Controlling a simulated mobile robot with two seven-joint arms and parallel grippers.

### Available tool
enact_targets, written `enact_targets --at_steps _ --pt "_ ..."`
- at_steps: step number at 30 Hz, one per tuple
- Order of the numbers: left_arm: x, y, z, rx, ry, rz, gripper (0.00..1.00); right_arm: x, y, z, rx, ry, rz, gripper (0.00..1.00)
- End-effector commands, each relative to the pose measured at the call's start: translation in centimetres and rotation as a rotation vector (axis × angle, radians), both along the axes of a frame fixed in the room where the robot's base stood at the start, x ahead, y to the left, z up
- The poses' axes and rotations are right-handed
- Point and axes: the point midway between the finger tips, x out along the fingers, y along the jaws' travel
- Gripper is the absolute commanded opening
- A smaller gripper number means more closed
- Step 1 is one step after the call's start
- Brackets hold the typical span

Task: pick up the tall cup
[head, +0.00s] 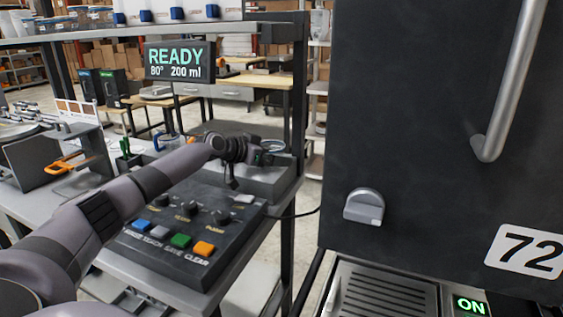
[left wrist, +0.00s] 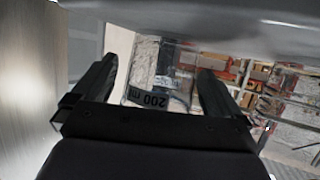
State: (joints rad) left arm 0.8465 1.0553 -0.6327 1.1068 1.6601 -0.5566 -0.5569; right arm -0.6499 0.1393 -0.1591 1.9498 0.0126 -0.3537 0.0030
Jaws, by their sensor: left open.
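A clear, see-through cup (left wrist: 155,75) with a dark "200 ml" label shows in the left wrist view, upside down in that picture. It lies between the two dark fingers of my left gripper (left wrist: 157,82), which are open, with gaps visible beside the cup. I cannot tell for sure whether it is the tall cup. In the head view my left gripper (head: 268,153) is above a grey block at the right end of the bench, and it hides most of what is there. My right gripper is not in view.
A control panel (head: 185,225) with knobs and coloured buttons sits below my left arm. A display (head: 180,62) reads "READY 80° 200 ml". A large dark cabinet door (head: 420,120) marked 72 fills the right, above a drip tray (head: 385,300). A dark shelf post stands behind the gripper.

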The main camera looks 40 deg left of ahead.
Motion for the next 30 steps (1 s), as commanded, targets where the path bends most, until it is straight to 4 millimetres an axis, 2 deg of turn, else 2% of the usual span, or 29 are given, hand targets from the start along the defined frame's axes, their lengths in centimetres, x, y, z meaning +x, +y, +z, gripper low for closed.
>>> enact_targets --at_steps 8,9,11,12,14,24,30 --pt "-0.1 0.2 -0.1 0.001 0.0 0.001 1.0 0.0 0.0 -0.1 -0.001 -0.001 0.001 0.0" --pt "-0.1 0.2 -0.1 0.001 0.0 0.001 0.97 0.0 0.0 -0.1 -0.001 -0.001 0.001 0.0" --pt "-0.1 0.2 -0.1 0.001 0.0 0.001 0.77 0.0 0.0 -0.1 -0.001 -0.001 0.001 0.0" --pt "-0.1 0.2 -0.1 0.001 0.0 0.001 0.64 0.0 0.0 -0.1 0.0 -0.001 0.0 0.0" --pt "-0.1 0.2 -0.1 0.001 0.0 0.001 0.46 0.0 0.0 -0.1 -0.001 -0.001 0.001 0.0" --pt "0.0 0.1 0.1 0.001 -0.001 0.001 0.46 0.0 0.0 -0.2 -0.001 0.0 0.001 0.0" --pt "0.0 0.1 1.6 0.002 -0.003 0.0 0.46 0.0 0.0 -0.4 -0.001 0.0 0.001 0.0"
